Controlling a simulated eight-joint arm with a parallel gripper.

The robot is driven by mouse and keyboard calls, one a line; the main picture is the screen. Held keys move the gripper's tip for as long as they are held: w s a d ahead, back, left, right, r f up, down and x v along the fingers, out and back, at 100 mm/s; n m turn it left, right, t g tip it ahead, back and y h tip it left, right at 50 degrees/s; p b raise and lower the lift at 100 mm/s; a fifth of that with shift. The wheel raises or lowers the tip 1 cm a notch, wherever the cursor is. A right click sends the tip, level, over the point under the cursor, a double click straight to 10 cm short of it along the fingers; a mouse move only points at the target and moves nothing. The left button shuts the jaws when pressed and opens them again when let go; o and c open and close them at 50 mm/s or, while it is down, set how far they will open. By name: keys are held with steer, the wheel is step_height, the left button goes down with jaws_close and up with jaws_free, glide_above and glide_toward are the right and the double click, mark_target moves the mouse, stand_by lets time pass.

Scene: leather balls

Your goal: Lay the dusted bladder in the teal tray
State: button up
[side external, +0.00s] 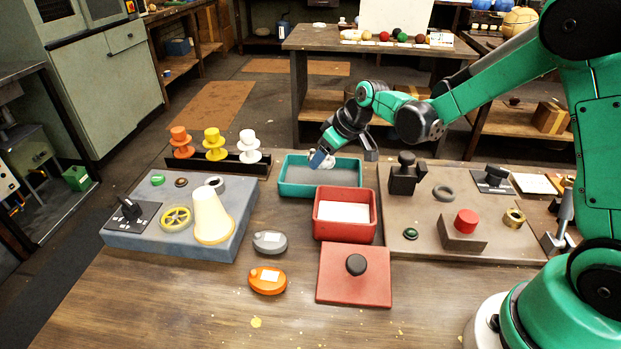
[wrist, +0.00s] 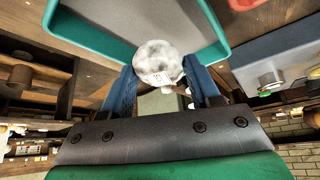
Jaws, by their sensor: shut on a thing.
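The bladder (wrist: 158,60) is a whitish, powdery, crumpled ball with a small printed white label. My gripper (wrist: 160,85) is shut on it, one blue finger on each side in the wrist view. In the side view my gripper (side external: 322,160) is over the teal tray (side external: 345,188), and the bladder (side external: 329,161) shows as a small pale patch beside the fingers. The tray has a grey floor and also shows in the wrist view (wrist: 95,30). I cannot tell whether the bladder touches the tray floor.
A red box (side external: 345,228) with a white inside stands just in front of the tray. A red lid (side external: 354,283) with a black knob lies nearer. A stand with orange, yellow and white spools (side external: 215,145) is left of the tray. A brown board (side external: 450,220) with fittings lies right.

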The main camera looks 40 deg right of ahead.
mark_target(324, 182)
steer(key=shift+f, duration=1.85)
steer(key=shift+f, duration=0.1)
steer(key=o, duration=1)
steer(key=v, duration=1.2)
steer(key=s+a+m, duration=0.1)
steer(key=s, duration=0.2)
steer(key=s+a+r+m+t+h, duration=0.1)
steer(key=s+a, duration=0.1)
steer(key=s, duration=0.2)
steer(key=s+a+r, duration=0.1)
steer(key=s, duration=0.2)
steer(key=shift+s+a+m, duration=0.2)
steer(key=shift+s+m, duration=0.2)
